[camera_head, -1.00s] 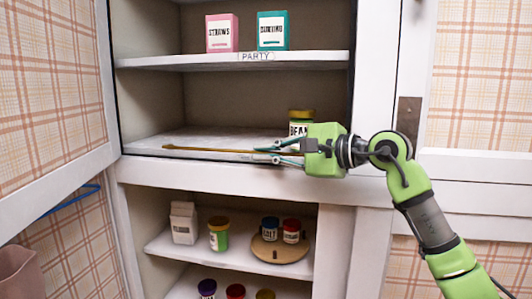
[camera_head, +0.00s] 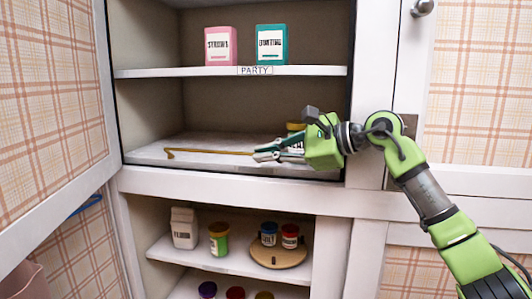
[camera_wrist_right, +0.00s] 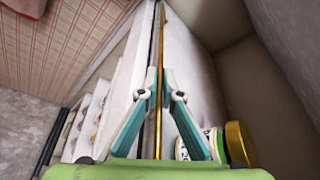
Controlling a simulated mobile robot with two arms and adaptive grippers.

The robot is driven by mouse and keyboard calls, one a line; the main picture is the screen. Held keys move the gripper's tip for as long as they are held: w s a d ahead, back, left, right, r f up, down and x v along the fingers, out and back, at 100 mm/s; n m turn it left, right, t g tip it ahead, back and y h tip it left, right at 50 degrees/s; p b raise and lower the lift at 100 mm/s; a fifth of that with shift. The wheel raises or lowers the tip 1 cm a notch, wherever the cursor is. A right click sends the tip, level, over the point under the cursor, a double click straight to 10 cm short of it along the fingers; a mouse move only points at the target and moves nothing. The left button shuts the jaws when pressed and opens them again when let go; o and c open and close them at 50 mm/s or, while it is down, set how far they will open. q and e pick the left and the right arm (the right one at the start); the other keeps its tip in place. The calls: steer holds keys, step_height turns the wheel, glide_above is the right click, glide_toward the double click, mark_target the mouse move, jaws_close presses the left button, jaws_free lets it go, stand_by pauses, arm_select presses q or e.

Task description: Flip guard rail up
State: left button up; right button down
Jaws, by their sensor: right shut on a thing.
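The guard rail (camera_head: 210,152) is a thin brass-coloured rod along the front of the middle shelf (camera_head: 160,161), with a short bent leg at its left end. It stands slightly above the shelf front. My right gripper (camera_head: 262,153) reaches in from the right and is shut on the rail near its right part. In the right wrist view, the rail (camera_wrist_right: 157,55) runs lengthwise between the two teal fingers of the gripper (camera_wrist_right: 159,96). The rail's right end is hidden behind the gripper in the head view. My left gripper is not in view.
A yellow-lidded jar (camera_wrist_right: 238,145) stands on the shelf close beside my right gripper. Pink (camera_head: 221,46) and teal (camera_head: 271,45) boxes stand on the shelf above. A lower shelf holds a carton (camera_head: 184,228), jars and a round turntable (camera_head: 279,254). An open door (camera_head: 55,110) is at left.

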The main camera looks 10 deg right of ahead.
steer(key=c, duration=2.5)
jaws_free()
steer(key=shift+r, duration=0.2)
step_height(320, 180, up, 10)
steer(key=shift+f, duration=0.2)
